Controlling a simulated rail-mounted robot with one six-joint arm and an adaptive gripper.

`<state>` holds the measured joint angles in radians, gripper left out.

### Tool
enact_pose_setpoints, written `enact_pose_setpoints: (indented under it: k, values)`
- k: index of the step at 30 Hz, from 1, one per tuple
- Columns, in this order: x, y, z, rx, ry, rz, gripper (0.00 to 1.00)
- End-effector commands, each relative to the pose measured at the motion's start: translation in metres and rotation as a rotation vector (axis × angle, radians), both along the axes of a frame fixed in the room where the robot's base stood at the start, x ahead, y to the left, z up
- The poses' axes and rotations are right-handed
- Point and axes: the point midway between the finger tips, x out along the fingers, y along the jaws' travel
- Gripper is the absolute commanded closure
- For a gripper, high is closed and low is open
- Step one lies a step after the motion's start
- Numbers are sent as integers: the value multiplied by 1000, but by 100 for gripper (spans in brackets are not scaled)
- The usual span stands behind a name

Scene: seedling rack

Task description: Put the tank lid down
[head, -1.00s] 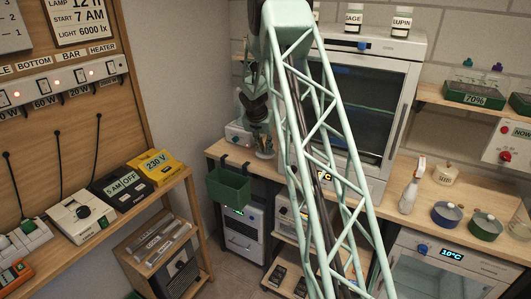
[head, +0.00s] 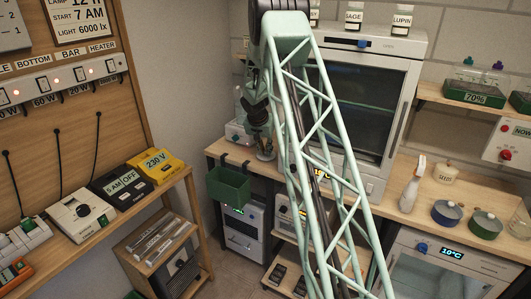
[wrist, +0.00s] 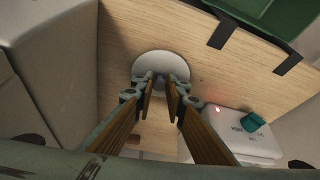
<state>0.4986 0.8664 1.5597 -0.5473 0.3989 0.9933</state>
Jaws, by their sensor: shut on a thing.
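My gripper (wrist: 160,84) points down over the wooden counter in the wrist view, its fingers close together. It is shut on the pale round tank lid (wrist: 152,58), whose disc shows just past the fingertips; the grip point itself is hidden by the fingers. In the head view my gripper (head: 260,138) is at the counter's back left corner, with the lid (head: 266,154) under it. I cannot tell whether the lid touches the counter. A white device (wrist: 236,132) with a teal knob and a red light stands beside the gripper; it also shows in the head view (head: 236,130).
A green bin (head: 229,187) hangs by black hooks from the counter's front edge. A large white glass-door cabinet (head: 375,85) stands right of the gripper, partly behind my arm. A spray bottle (head: 410,188) and two lidded pots are farther right.

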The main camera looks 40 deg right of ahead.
Motion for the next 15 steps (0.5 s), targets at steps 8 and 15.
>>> enact_pose_setpoints:
  k: [8,15]
  values:
    - [0,0,-5,0,0,0,100]
    - [0,0,-7,0,0,0,100]
